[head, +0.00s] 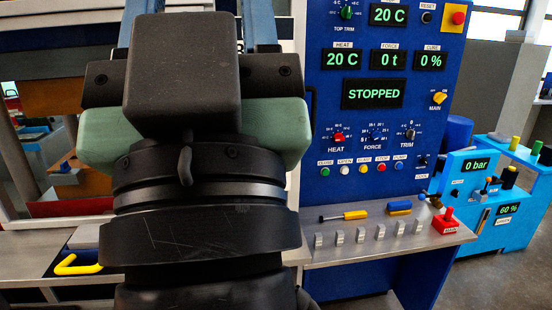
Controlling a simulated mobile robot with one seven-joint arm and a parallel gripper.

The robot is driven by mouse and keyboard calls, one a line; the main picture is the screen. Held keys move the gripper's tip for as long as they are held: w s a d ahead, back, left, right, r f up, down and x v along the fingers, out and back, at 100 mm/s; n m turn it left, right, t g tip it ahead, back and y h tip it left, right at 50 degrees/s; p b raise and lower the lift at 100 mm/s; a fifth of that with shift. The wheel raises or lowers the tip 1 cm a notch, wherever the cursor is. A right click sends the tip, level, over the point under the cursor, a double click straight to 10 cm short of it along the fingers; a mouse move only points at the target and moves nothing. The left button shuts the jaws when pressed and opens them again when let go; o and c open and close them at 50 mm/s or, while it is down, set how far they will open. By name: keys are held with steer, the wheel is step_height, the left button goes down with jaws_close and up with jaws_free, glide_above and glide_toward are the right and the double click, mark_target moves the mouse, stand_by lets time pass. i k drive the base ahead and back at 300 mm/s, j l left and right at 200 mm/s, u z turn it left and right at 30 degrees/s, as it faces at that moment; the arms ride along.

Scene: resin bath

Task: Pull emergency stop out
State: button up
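The emergency stop (458,18) is a red round button on a yellow plate, at the top right corner of the blue control panel (325,120). From this view I cannot tell how far its button is pressed in. My gripper (190,110) is seen from behind, large and dark with grey-green sides, left of the panel and close to the camera. It is well to the left of the emergency stop in the picture. Its fingertips are hidden behind its own body, so its opening and anything held are hidden.
The panel's display (374,94) reads STOPPED. A yellow MAIN switch (439,98) sits below the emergency stop. Several switches and a red lever (446,222) stand on the metal shelf (380,245), with a yellow screwdriver (356,214). A light-blue unit (470,185) stands at right.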

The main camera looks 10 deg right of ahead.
mark_target(458, 18)
steer(key=z, duration=1.2)
